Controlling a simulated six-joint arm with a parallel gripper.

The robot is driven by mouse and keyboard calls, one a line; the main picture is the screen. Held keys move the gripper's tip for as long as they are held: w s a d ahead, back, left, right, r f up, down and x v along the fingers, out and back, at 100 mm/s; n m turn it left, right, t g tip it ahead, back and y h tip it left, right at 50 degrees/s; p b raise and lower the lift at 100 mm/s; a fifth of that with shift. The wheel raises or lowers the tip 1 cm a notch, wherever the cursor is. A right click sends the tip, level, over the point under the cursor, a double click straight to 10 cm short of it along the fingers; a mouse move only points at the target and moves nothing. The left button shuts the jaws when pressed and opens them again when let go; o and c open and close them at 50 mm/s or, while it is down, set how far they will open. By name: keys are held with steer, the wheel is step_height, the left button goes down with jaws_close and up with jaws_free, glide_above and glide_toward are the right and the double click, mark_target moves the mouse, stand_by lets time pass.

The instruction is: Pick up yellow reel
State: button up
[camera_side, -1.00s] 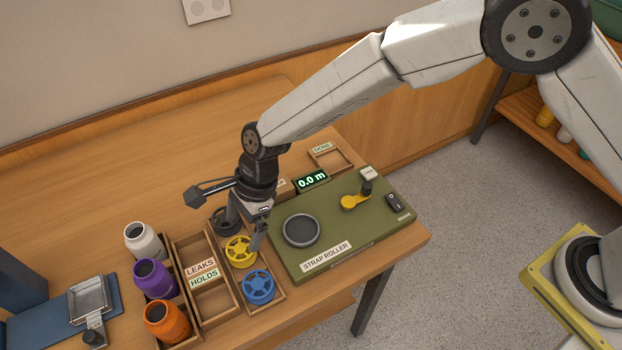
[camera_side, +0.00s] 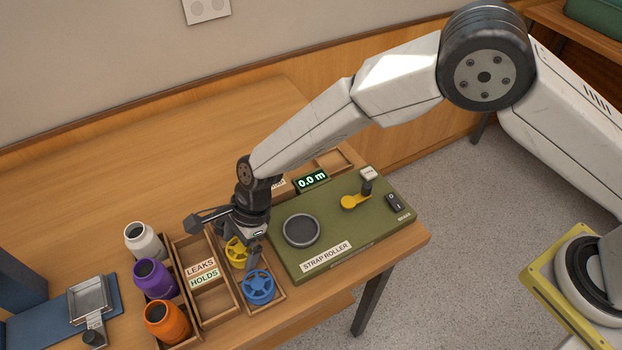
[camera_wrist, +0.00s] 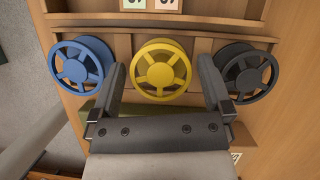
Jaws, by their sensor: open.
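The yellow reel (camera_wrist: 160,70) stands in the middle of a row of three reels in a wooden tray (camera_wrist: 205,45). In the wrist view it lies between the two open, empty fingers of my gripper (camera_wrist: 163,84), with a gap on each side. In the side view the yellow reel (camera_side: 235,252) is partly hidden under my gripper (camera_side: 246,262), which is low over it. Whether the fingers reach down beside it I cannot tell.
The blue reel (camera_wrist: 82,66) and the black reel (camera_wrist: 248,74) sit close outside my fingers. The olive strap roller (camera_side: 345,232) is right of the tray. Orange (camera_side: 167,321), purple (camera_side: 155,278) and white (camera_side: 143,241) bottles stand left, beyond the LEAKS/HOLDS tray (camera_side: 215,305).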

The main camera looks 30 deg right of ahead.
stand_by(0.4)
steer(key=c, duration=1)
steer(key=shift+c, duration=0.2)
steer(key=shift+r, duration=0.15)
steer(key=shift+r, duration=0.8)
steer(key=s+d+r, duration=0.9)
steer(key=s+r, duration=0.1)
steer(key=r, duration=0.1)
steer(key=shift+s, duration=0.4)
